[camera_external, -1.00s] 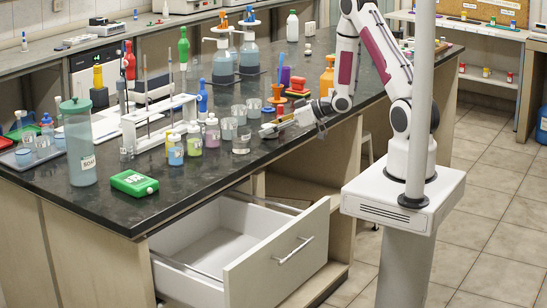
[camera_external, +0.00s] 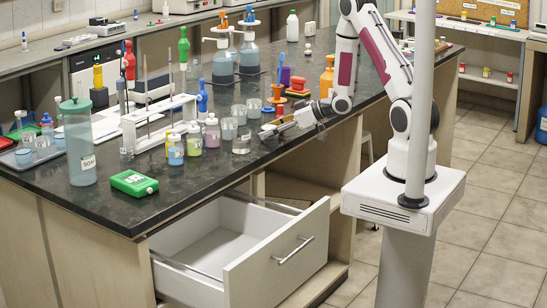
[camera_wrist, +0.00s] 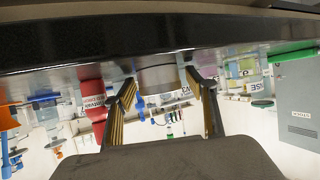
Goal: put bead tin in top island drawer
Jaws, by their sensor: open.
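My gripper (camera_external: 272,128) is open over the bench near the front edge, well to the right of the green box. In the wrist view my gripper's fingers (camera_wrist: 162,92) are spread with nothing held. A green thing (camera_wrist: 294,55) shows at the right there.
A clear beaker (camera_external: 241,143), several small capped bottles (camera_external: 194,139) and a white rack (camera_external: 160,122) stand between my gripper and the green box. A tall jar with a green lid (camera_external: 79,142) stands left of the box. The bench strip above the drawer is clear.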

